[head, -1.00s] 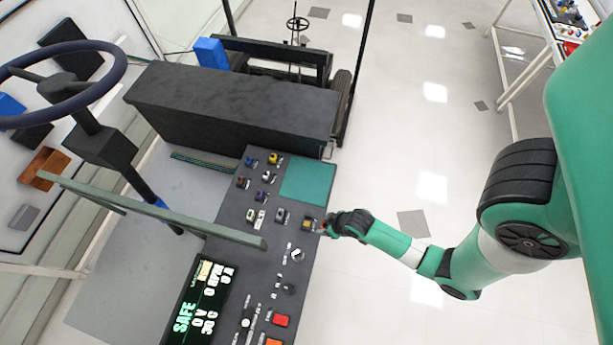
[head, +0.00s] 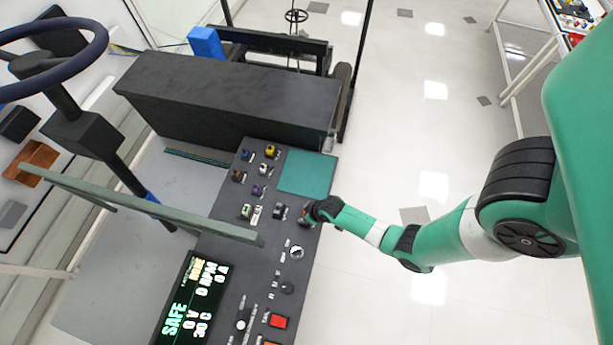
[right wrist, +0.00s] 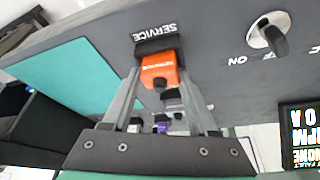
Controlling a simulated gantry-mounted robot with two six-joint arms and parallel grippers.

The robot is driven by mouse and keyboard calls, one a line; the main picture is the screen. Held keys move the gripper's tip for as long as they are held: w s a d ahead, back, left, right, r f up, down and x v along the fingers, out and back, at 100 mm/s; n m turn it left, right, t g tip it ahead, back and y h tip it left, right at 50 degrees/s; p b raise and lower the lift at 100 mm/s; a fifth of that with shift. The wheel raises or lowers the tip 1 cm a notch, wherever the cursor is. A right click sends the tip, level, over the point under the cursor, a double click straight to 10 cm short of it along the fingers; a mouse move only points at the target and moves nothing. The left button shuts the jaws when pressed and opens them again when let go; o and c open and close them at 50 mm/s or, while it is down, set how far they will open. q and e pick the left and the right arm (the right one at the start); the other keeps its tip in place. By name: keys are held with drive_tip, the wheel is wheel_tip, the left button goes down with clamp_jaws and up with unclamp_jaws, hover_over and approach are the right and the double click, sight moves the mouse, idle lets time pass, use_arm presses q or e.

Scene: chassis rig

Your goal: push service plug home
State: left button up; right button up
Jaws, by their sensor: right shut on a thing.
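The orange service plug (right wrist: 160,72) sits at the mouth of a black socket (right wrist: 156,46) beside the SERVICE lettering in the right wrist view. I cannot tell how deep it sits. My right gripper (right wrist: 163,85) is shut on the plug, with one finger on each side. In the head view my right gripper (head: 307,214) is at the right edge of the dark panel (head: 260,245) and mostly hides the plug. My left gripper is out of view.
Several coloured connectors stand on the panel near the teal pad (head: 307,173). An ON switch (right wrist: 268,38) is beside the socket in the right wrist view. A lit SAFE screen (head: 190,300) is lower on the panel. A green bar (head: 150,208) crosses at left.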

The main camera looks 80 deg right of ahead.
drive_tip(key=shift+f, duration=0.2)
drive_tip(key=o, duration=1.4)
drive_tip(key=shift+r, duration=0.1)
drive_tip(key=p+v, duration=0.8)
drive_tip(key=v, duration=0.4)
drive_tip(key=shift+r, duration=0.15)
